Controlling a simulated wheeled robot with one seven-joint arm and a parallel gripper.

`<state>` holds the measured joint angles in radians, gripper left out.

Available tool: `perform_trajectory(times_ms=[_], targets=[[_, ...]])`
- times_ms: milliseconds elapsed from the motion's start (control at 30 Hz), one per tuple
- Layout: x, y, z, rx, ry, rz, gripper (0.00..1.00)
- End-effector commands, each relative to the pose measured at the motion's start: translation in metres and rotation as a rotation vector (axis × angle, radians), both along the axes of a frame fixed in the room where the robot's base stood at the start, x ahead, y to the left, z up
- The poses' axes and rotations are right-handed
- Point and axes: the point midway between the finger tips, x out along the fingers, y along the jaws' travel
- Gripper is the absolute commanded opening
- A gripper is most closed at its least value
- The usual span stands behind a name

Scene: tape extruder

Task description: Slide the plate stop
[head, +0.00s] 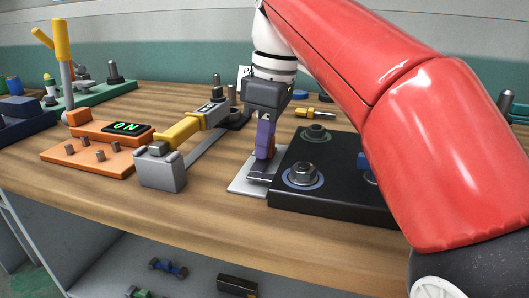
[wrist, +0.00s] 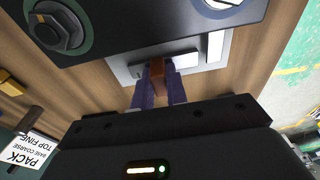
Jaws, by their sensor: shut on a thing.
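My gripper (head: 264,148) points down beside the black machine block. Its purple fingers are shut on a small orange-brown piece, seen between the fingertips in the wrist view (wrist: 157,70); this appears to be the plate stop. The piece stands over a light grey plate (head: 242,184), also in the wrist view (wrist: 125,72), which lies against the black block's left side. A dark bar (head: 262,176) is by the fingertips. The fingers hide much of the held piece, and its lower end cannot be made out.
The black block (head: 330,197) with round knobs stands right of my gripper. Left are a grey block (head: 160,170) with a yellow-handled tool (head: 185,128) and an orange unit with an ON display (head: 126,127). Bare wooden bench (head: 215,210) lies in front.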

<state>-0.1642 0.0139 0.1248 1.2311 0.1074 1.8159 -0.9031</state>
Motion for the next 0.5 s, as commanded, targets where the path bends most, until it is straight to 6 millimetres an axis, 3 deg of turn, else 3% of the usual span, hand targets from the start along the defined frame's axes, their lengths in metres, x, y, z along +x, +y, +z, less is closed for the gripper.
perform_trajectory(times_ms=[500], targets=[[-0.015,0.006,-0.001,0.000,0.001,0.001,0.00]])
